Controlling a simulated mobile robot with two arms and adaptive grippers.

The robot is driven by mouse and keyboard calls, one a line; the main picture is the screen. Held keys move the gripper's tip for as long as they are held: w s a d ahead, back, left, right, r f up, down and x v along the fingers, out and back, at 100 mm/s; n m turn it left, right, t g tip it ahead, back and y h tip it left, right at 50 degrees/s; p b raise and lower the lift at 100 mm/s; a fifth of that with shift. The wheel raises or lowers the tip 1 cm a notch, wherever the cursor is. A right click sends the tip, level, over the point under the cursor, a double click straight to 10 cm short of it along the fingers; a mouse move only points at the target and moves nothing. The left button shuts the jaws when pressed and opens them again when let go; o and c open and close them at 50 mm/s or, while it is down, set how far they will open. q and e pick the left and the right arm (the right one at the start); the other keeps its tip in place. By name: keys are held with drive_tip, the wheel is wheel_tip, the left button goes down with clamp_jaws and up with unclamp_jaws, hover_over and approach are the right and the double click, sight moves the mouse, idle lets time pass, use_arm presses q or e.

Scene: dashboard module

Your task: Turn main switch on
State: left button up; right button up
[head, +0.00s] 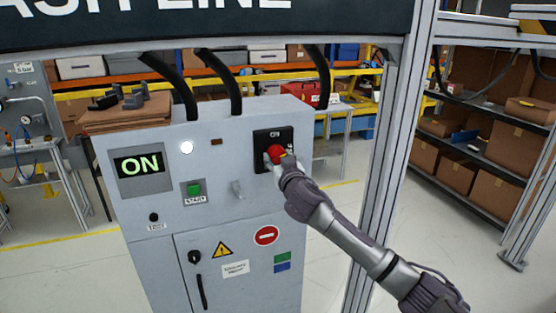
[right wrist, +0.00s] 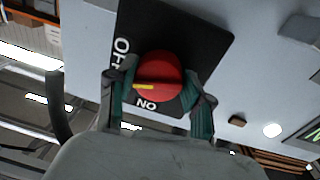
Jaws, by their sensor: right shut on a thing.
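The main switch is a red rotary knob (head: 275,153) on a black plate (head: 261,137) at the upper right of the grey cabinet front. My right gripper (head: 277,160) is at the knob, its arm coming in from the lower right. In the right wrist view its two fingers (right wrist: 157,95) are shut on the red knob (right wrist: 160,70), one on each side. A yellow mark lies nearly level on the knob's left half, close to the upside-down ON lettering. OFF lettering is at the plate's left. The cabinet display (head: 139,164) reads ON. My left gripper is out of view.
A white lamp (head: 187,147) is lit on the cabinet.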

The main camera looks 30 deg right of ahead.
drive_tip(key=n, duration=0.3)
drive_tip(key=shift+n, duration=0.4)
drive_tip(key=n, duration=0.3)
drive_tip(key=shift+d+n+p, duration=0.1)
drive_tip(key=shift+n+p, duration=0.25)
drive_tip(key=shift+n, duration=0.05)
drive_tip(key=n+p, duration=0.1)
drive_tip(key=n, duration=0.3)
drive_tip(key=shift+n+t+y, duration=0.3)
drive_tip(key=shift+t+y, duration=0.1)
drive_tip(key=shift+n+p, duration=0.45)
drive_tip(key=shift+n, duration=1.15)
drive_tip(key=o, duration=1.2)
drive_tip(key=shift+s, duration=0.2)
drive_tip(key=v, duration=1.1)
drive_tip(key=shift+s, duration=0.35)
